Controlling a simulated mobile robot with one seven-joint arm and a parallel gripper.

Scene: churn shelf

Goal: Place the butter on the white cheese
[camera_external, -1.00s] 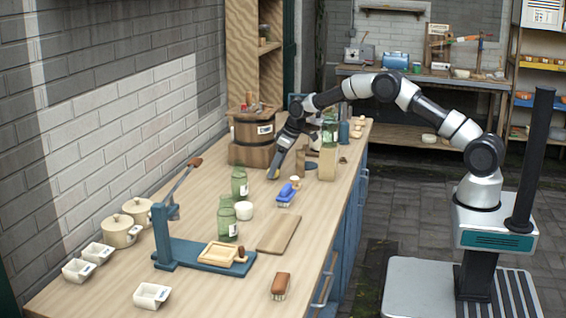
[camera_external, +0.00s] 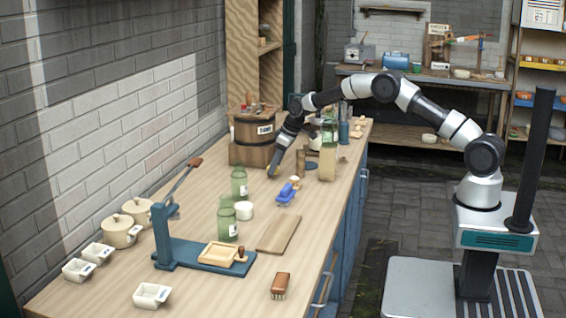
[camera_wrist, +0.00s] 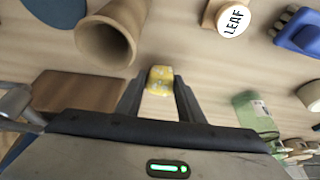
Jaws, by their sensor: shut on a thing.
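My gripper (camera_wrist: 160,92) is shut on a small yellow patterned block, which looks like the butter (camera_wrist: 160,78). In the external view my gripper (camera_external: 273,172) points down, low over the middle of the workbench, in front of the wooden bucket; the butter cannot be made out there. A white round piece (camera_external: 244,210), possibly the white cheese, sits beside the green jars, nearer the camera than my gripper. A pale round thing at the right edge of the wrist view (camera_wrist: 311,96) may be the same piece.
Green jars (camera_external: 228,219) stand close to the white piece. A wooden cone (camera_wrist: 108,34) and a wooden block (camera_wrist: 75,92) are near my gripper.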

